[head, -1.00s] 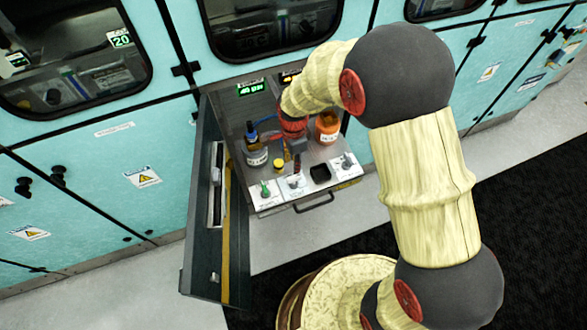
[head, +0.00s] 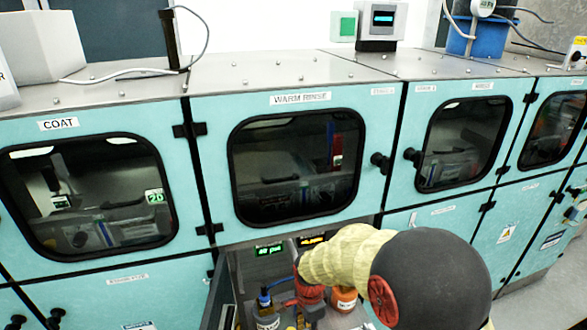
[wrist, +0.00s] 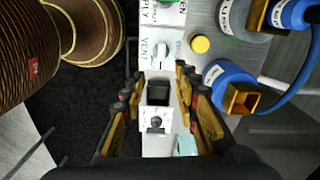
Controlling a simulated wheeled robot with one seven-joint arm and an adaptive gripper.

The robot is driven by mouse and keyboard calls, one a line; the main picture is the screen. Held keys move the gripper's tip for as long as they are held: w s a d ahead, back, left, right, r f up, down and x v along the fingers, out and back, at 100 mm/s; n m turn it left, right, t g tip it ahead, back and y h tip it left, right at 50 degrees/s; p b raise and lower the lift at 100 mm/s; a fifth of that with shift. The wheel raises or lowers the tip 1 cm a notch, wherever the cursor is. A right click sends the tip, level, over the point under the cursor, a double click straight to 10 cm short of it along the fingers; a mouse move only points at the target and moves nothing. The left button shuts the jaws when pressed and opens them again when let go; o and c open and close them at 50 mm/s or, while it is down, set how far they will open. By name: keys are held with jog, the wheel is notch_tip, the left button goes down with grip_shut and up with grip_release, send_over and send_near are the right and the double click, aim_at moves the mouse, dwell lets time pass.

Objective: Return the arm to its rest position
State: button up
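My arm (head: 345,258) reaches from the lower right into an open compartment (head: 232,262) in the teal cabinet. In the wrist view my gripper (wrist: 158,88) is open, its orange-and-black fingers apart on both sides of a pale control panel (wrist: 157,148). Nothing is held between them. The panel carries a black square recess (wrist: 158,95) and a small knob (wrist: 156,122). I cannot tell how far the fingertips are from the panel. The fingers are not clear in the head view.
A blue-capped bottle (head: 266,311) and an orange jar (head: 344,298) stand close beside my wrist in the compartment. A blue container with an orange block (wrist: 238,97) lies right of the fingers. Closed windows (head: 296,170) line the cabinet above.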

jog(key=s+d+r+n+t, duration=0.2)
jog(key=s+d+r+n, duration=0.2)
jog(key=r, duration=0.5)
jog(key=s+d+r+n+t, duration=0.1)
jog(key=s+d+r+n, duration=0.4)
jog(key=s+r, duration=0.4)
jog(key=s+d+r+n+t, duration=0.2)
jog(key=s+d+r+n, duration=0.2)
jog(key=s+r, duration=0.3)
notch_tip(320, 180, up, 4)
jog(key=shift+d+r+n+t, duration=0.15)
jog(key=shift+d+n+t, duration=0.15)
jog(key=shift+d, duration=0.3)
